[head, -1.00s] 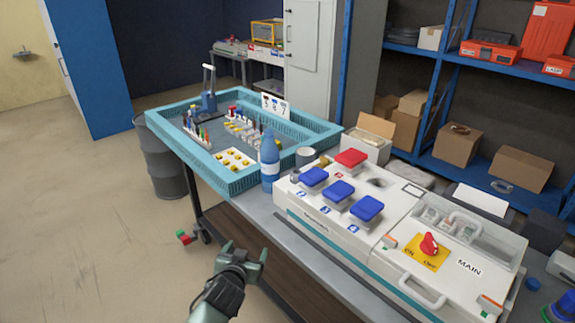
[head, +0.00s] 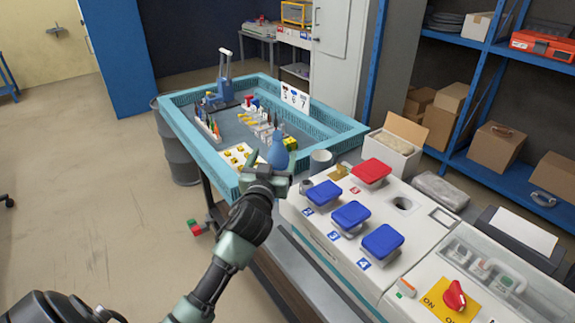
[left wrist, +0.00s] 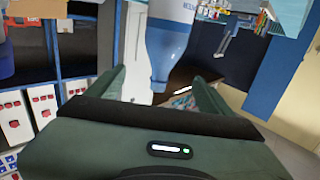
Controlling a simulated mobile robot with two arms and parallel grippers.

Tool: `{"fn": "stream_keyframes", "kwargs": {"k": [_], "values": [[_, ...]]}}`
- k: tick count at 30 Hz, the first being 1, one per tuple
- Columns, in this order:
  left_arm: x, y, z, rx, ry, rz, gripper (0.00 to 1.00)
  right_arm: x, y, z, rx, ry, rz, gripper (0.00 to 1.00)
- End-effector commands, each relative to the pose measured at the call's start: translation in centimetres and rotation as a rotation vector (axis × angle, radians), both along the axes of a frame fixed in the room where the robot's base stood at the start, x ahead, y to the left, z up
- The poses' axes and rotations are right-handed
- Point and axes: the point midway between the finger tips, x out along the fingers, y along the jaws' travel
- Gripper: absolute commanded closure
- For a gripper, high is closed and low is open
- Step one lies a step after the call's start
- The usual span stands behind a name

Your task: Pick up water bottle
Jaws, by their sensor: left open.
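The blue water bottle (head: 278,152) stands upright on the bench, between the teal tray and the white socket box. In the head view my left gripper (head: 268,178) is in front of it and hides its lower part. In the left wrist view the bottle (left wrist: 168,45) appears upside down, with its neck end between the open fingers of the left gripper (left wrist: 158,85). I cannot tell whether the fingers touch it. My right gripper is not in view.
The white socket box (head: 330,245) with blue and red covers stands close to the right of the bottle. A grey cup (head: 320,160) stands just behind it. The teal tray (head: 215,165) of small parts lies to the left. An open cardboard box (head: 398,140) is further back.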

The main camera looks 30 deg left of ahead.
Motion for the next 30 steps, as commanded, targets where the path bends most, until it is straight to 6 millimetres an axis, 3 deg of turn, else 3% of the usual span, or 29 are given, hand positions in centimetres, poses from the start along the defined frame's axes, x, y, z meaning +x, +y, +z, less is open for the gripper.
{"fn": "stream_keyframes", "kwargs": {"k": [5,12,14,22,30], "values": [[-0.1,0.0,-3.2,-0.003,0.005,0.001,0.19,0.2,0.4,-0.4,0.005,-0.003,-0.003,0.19],[-0.1,0.0,-8.3,-0.004,0.004,0.001,0.19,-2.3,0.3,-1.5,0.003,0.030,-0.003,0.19],[1.0,0.4,-7.6,0.001,-0.002,0.000,0.19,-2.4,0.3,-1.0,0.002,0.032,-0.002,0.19],[2.9,1.2,-7.7,-0.001,0.000,0.000,0.19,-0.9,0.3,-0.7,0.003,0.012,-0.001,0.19],[6.4,2.6,-7.7,0.000,0.000,0.000,0.19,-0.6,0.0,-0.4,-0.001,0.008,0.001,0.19]]}}
